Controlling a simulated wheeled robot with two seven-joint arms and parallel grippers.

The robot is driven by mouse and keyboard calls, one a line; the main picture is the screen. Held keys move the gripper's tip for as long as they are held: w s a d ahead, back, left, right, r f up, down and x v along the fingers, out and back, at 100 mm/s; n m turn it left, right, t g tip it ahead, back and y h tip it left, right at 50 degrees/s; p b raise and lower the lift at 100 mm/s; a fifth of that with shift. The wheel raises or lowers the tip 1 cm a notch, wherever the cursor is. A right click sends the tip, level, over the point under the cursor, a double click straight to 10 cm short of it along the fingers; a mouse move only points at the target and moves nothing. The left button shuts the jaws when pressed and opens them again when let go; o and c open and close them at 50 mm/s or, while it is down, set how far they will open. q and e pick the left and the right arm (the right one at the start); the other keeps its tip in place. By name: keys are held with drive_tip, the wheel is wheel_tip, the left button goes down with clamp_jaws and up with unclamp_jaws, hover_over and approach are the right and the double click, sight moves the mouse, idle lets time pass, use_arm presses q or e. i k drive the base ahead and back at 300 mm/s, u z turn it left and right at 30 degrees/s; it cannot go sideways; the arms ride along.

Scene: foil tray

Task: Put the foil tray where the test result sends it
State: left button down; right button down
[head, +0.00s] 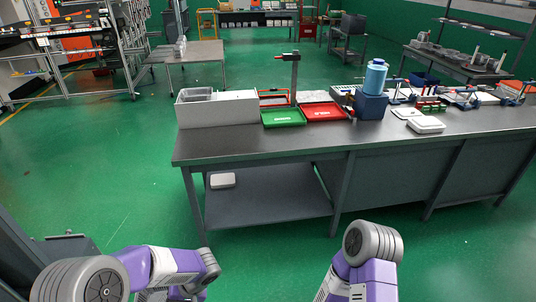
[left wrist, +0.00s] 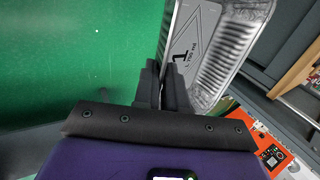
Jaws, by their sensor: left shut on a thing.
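The foil tray (left wrist: 232,22) shows in the left wrist view as a silver, ribbed-walled tray, cut off by the top edge. Its flat face carries a diamond-shaped mark with a "1" and small text. My left gripper (left wrist: 172,75) is shut on the tray's edge. In the head view only my arm links show at the bottom; neither gripper nor the held tray is visible there. A green tray (head: 284,117) and a red tray (head: 325,112) lie side by side on the workbench (head: 255,146).
A pale box (head: 218,111) with a grey container in its top stands at the bench's left end. A blue device (head: 371,106) stands right of the red tray, with white lidded boxes (head: 426,125) beyond. An orange panel (left wrist: 252,130) shows in the wrist view. Green floor lies clear before the bench.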

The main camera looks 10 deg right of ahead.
sight(283, 118)
drive_tip(key=z, duration=0.6)
drive_tip(key=i, duration=0.65)
drive_tip(key=z, duration=0.75)
drive_tip(key=i, duration=0.9)
drive_tip(key=u, duration=0.3)
